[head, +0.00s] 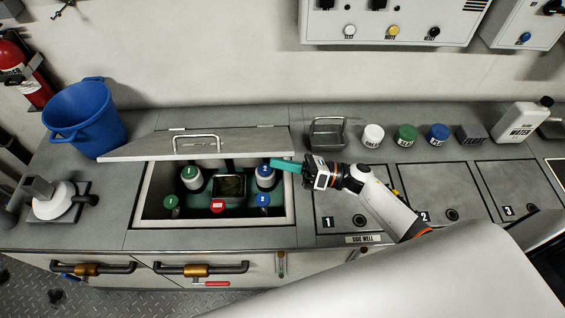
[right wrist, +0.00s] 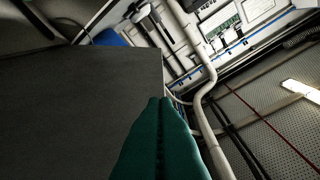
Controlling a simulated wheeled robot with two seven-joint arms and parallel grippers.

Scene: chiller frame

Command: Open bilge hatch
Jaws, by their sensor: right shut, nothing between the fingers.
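The grey hatch lid (head: 250,143) with a bar handle stands tilted up over the open bilge well (head: 140,205), in the head view. Inside the well are green-topped and blue-topped bottles, a red-topped part (head: 217,205) and a dark square box (head: 230,188). My right gripper (head: 275,163) is at the lid's right front corner, over the well's right rim. Its green fingers are shut and empty. In the right wrist view the fingers (right wrist: 160,130) are together beside a broad dark grey panel (right wrist: 90,100), which looks like the lid. Whether they touch it is unclear. My left gripper is out of view.
A blue bucket (head: 85,118) stands left of the lid. Behind my right arm are a metal tray (head: 327,133), several lidded jars and a water jug (head: 517,122). Closed numbered hatches lie to the right. A capped device (head: 52,200) sits at the left.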

